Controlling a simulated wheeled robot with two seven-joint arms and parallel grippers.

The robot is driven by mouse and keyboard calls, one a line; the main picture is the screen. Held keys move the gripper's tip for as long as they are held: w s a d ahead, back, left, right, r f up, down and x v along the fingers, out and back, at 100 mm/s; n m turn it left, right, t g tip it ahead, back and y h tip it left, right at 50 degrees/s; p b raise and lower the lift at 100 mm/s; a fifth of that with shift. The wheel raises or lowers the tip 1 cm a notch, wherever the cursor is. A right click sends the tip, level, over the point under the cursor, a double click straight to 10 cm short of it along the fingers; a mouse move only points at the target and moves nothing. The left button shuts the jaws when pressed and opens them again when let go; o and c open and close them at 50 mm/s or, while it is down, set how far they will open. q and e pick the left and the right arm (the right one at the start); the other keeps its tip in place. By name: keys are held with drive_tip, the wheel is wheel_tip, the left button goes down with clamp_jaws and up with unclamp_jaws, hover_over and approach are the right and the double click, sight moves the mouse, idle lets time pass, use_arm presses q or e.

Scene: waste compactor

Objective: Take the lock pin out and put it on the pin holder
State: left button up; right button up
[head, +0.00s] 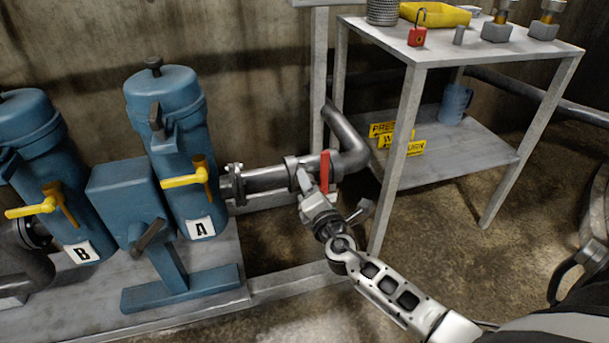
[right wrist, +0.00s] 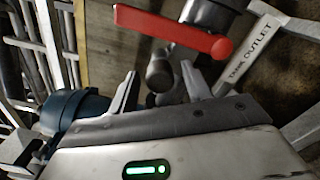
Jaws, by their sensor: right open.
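I cannot make out a lock pin or a pin holder for certain in either view. My right gripper (head: 305,178) is at the grey pipe, close to the red valve handle (head: 324,171). In the right wrist view its two fingers (right wrist: 160,88) are spread apart with nothing clamped. A grey rounded part (right wrist: 160,74) shows between and beyond the fingertips; I cannot tell whether they touch it. The red handle (right wrist: 170,28) lies across the picture just beyond the fingers. My left gripper is not in view.
Blue vessel A (head: 165,110) with a yellow handle (head: 186,181) and blue vessel B (head: 38,130) stand left. A metal table (head: 470,48) at right holds a red padlock (head: 417,37), a yellow tray (head: 436,14) and fittings. Its lower shelf (head: 455,165) bears a blue mug (head: 454,104) and yellow signs.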

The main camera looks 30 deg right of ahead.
drive_tip(key=c, duration=1)
drive_tip(key=shift+o, duration=0.2)
drive_tip(key=shift+s+a, duration=0.1)
drive_tip(key=shift+s, duration=0.35)
drive_tip(key=shift+c, duration=0.2)
drive_tip(key=v, duration=0.8)
idle(0.9)
